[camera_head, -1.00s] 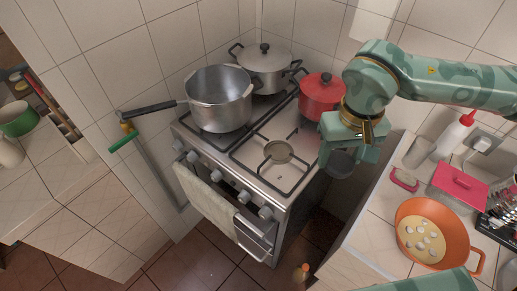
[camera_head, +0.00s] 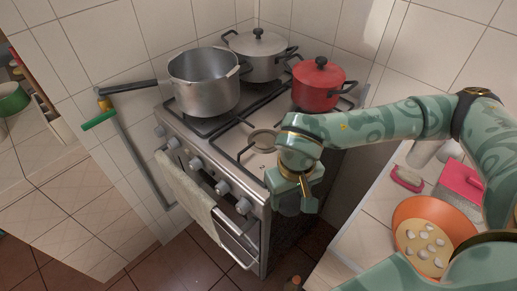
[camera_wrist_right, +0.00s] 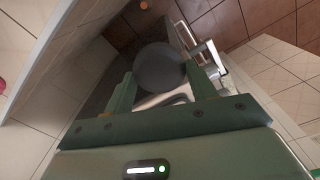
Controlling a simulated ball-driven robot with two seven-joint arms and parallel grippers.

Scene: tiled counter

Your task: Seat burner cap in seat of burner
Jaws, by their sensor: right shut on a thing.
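The burner (camera_head: 262,139) is a pale round seat on the front right of the stove top, inside a black grate, with nothing on it. My right gripper (camera_head: 294,205) hangs at the stove's right front corner, to the right of and nearer than the burner. In the right wrist view, my right gripper (camera_wrist_right: 161,80) is shut on the burner cap (camera_wrist_right: 160,67), a dark grey round disc between its two green fingers. The cap is hidden behind the gripper in the head view. My left gripper is not in view.
A red pot (camera_head: 318,86) with a lid stands behind the burner. An open grey pot (camera_head: 204,92) and a lidded grey pot (camera_head: 258,58) stand on the left and back burners. A gap separates stove and counter.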

